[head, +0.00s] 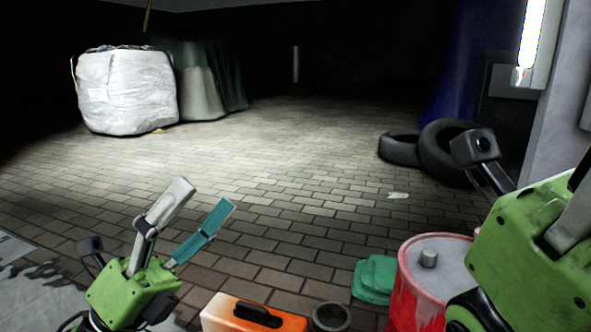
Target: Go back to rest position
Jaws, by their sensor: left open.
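My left gripper (207,197) is in the lower left of the head view, above the paved floor (270,200). Its green body is low in the picture and its two fingers point up, one grey and one with a teal pad. The fingers are spread, with nothing between them. My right gripper (520,235) is large and close at the right edge, partly cut off. Its green body and dark links show, but its fingertips cannot be made out clearly.
A red barrel (413,290), a green folded item (374,279), an orange case (222,315) and a dark ring (331,316) sit low in front. Tyres (400,149) lie at the right. A white bulk bag (127,92) stands at the back left. The middle floor is clear.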

